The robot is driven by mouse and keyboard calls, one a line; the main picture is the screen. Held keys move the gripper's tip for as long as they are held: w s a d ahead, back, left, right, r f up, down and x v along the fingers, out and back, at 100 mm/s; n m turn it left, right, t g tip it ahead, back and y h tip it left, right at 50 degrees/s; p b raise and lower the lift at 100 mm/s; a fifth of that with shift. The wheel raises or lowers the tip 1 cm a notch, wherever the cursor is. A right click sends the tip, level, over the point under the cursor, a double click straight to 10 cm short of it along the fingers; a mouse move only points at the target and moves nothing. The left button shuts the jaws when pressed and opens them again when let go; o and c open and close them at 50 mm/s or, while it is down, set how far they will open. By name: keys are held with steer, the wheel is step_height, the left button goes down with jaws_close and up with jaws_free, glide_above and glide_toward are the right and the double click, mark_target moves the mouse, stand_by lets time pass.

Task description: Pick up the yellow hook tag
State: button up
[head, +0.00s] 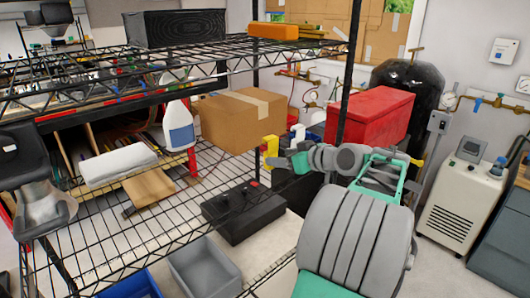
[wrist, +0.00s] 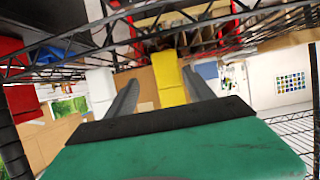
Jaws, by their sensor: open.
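The yellow hook tag (head: 271,146) hangs near the shelf's right post in the head view, just at the tip of my gripper (head: 279,161). In the wrist view the yellow tag (wrist: 170,80) shows as an upright slab between the two grey fingers of my gripper (wrist: 160,80), closer to the right finger. The fingers are apart, and I cannot tell whether either touches the tag. The tag's lower end is hidden behind the dark edge of my gripper's body. What the tag hangs from is not clear.
A white tag-like piece (wrist: 100,90) is just left of the fingers. A red box (head: 370,115) stands behind my arm.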

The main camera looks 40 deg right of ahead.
mark_target(264, 157)
steer(key=p+x, duration=0.1)
steer(key=x, duration=0.2)
steer(key=a+x, duration=0.1)
steer(key=x, duration=0.3)
steer(key=shift+w+a+p, duration=0.2)
steer(key=shift+p, duration=0.2)
steer(key=shift+s, duration=0.1)
jaws_close()
